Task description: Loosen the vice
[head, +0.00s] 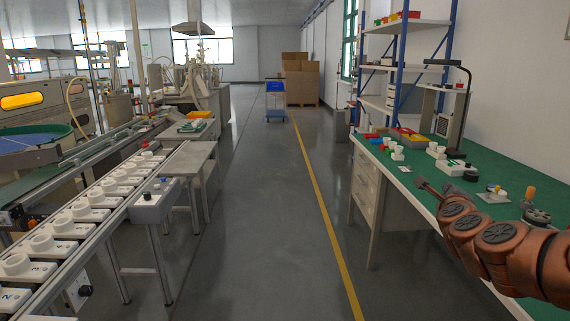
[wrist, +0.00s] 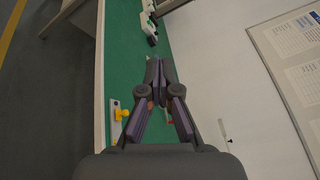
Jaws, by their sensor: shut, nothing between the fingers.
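My gripper (head: 424,184) is over the green-topped workbench at the right in the head view. In the wrist view its two fingers (wrist: 155,68) are together at the tips, with nothing held. I cannot surely make out a vice in either view. A small pale plate with upright parts (head: 494,195) stands on the bench to the right of my gripper. In the wrist view a yellow knobbed part (wrist: 121,114) on a pale plate lies left of the fingers, apart from them. A small red-tipped item (wrist: 170,122) is partly hidden by the right finger.
The bench (head: 480,166) also carries white fittings (head: 396,152), an orange-topped item (head: 530,192) and a black round item (head: 537,215). A blue-framed shelf (head: 401,70) stands behind. A conveyor (head: 80,220) runs along the left. The aisle floor (head: 265,200) is clear.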

